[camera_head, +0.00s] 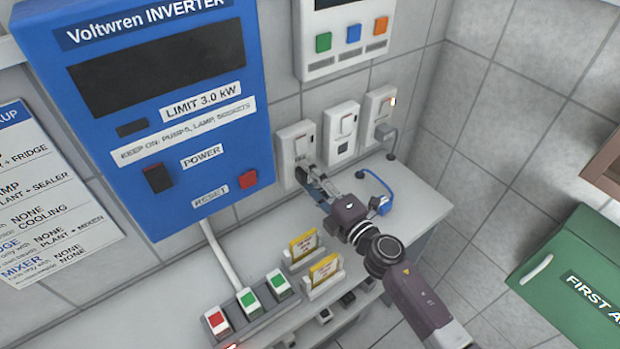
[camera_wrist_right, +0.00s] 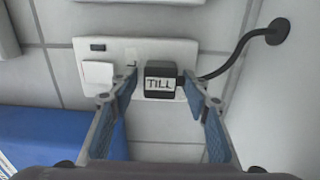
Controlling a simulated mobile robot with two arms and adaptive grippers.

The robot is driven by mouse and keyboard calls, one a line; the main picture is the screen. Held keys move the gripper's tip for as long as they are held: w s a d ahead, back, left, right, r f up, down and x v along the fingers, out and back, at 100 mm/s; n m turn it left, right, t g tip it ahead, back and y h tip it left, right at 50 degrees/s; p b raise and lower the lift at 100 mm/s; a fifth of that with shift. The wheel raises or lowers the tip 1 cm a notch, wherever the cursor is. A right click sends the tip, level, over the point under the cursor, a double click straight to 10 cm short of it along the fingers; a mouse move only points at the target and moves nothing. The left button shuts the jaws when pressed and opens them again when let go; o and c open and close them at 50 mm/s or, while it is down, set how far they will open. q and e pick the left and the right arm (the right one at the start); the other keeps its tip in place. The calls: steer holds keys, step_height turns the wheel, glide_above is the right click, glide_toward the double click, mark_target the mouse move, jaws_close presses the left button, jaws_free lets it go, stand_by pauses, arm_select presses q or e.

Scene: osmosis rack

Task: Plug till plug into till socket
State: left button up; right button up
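The black till plug (camera_wrist_right: 160,83), labelled TILL, is at the socket end of a white wall plate (camera_wrist_right: 125,52) in the wrist view. It covers the opening there and looks seated, though its depth cannot be judged. Its dark cable (camera_wrist_right: 240,55) runs to a round wall fitting (camera_wrist_right: 278,32). My right gripper (camera_wrist_right: 162,115) is open, with its blue-padded fingers on either side of the plug and gaps showing. In the head view my right gripper (camera_head: 312,178) is at the lower part of the leftmost wall plate (camera_head: 296,147) and hides the plug. My left gripper is not in view.
The middle wall plate (camera_head: 342,132) has an empty socket. The right plate holds a grey plug (camera_head: 385,132). A blue plug (camera_head: 380,205) with a blue cable lies on the shelf (camera_head: 415,190). The blue inverter (camera_head: 215,150) is close on the left.

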steer(key=shift+o, duration=0.2)
steer(key=shift+d, duration=0.1)
steer(key=v, duration=1.2)
